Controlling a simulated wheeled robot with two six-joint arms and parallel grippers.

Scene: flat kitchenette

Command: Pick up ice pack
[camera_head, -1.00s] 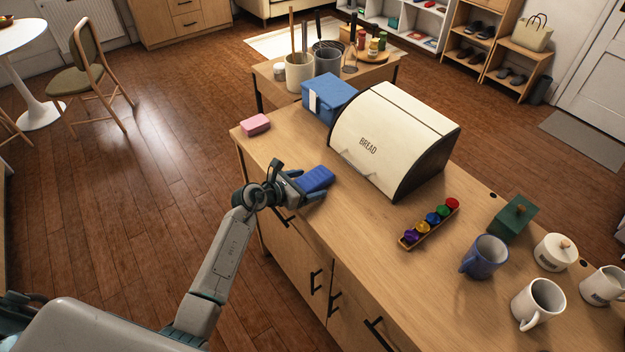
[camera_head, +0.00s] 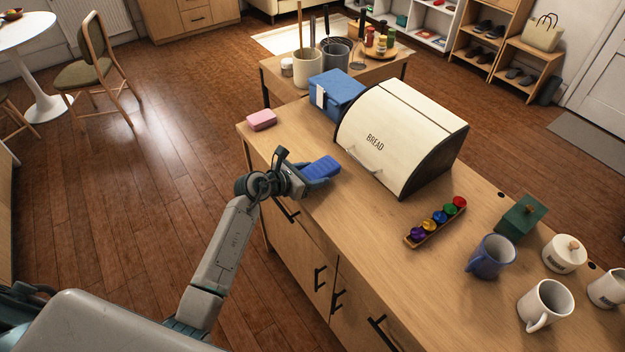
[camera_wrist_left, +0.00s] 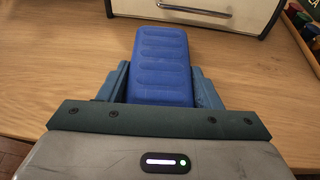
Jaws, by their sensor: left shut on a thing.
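The ice pack (camera_head: 322,167) is a blue ribbed block over the left part of the wooden counter, in front of the bread box. My left gripper (camera_head: 314,176) is shut on its near end, with a finger on each side. In the left wrist view the ice pack (camera_wrist_left: 161,62) points away from me between the two fingers of the gripper (camera_wrist_left: 160,88). I cannot tell clearly whether the ice pack is clear of the counter. My right gripper is in no view.
The cream bread box (camera_head: 395,136) stands just behind the ice pack. A pink block (camera_head: 261,120) and a blue box (camera_head: 337,93) are at the counter's far left. A rack of coloured pods (camera_head: 436,222) and several mugs, including a blue one (camera_head: 490,257), are to the right.

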